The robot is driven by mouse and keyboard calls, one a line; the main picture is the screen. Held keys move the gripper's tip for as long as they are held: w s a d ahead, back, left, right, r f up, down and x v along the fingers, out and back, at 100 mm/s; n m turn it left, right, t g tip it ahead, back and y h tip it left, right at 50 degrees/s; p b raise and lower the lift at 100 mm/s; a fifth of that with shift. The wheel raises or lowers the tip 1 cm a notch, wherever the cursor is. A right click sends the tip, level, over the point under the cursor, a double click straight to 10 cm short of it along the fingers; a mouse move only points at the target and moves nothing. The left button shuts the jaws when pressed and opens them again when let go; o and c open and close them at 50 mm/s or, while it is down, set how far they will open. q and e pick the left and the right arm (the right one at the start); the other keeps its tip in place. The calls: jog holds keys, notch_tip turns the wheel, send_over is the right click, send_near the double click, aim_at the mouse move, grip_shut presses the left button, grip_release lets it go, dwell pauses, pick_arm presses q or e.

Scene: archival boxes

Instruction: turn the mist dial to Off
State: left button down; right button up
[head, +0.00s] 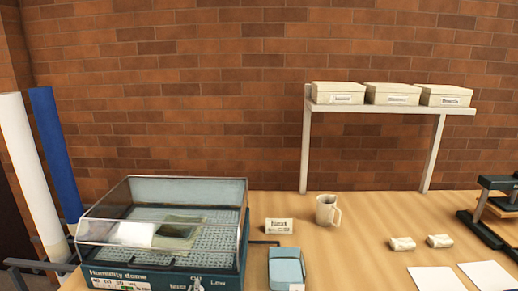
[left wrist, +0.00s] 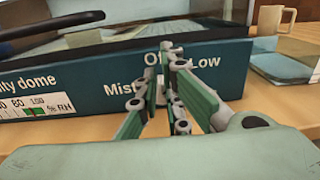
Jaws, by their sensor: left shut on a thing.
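The humidity dome (head: 120,279) is a dark teal box with a clear lid, at the left of the table in the head view. Its front panel (left wrist: 80,92) fills the middle of the left wrist view, with the words Mist, Off and Low. The mist dial (left wrist: 160,92) is a small grey knob below Off, mostly hidden by my fingers. My left gripper (left wrist: 162,95) is shut on the dial, its green-padded fingers on either side. I cannot tell which mark the dial points to. My right gripper is not in view.
Two wrapped bundles and white sheets lie farther right. A shelf (head: 400,108) holds three boxes. Blue and white rolls stand at the left.

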pick_arm(q)
jog(key=shift+w+a+r+y, duration=0.1)
jog(key=shift+w+a+y, duration=0.05)
jog(key=shift+a, duration=0.4)
jog(key=shift+w+a+r+y, duration=0.1)
jog(key=shift+a+y, duration=0.05)
jog(key=shift+a, duration=0.35)
jog(key=shift+w+a+r+p, duration=0.1)
jog(key=shift+r+p, duration=0.2)
jog(key=shift+r, duration=0.1)
jog(key=shift+s+a+f, duration=0.1)
jog(key=shift+s+f, duration=0.1)
jog(key=shift+s, duration=0.25)
jog(key=s, duration=0.5)
jog(key=shift+f, duration=0.25)
jog(key=shift+d, duration=0.2)
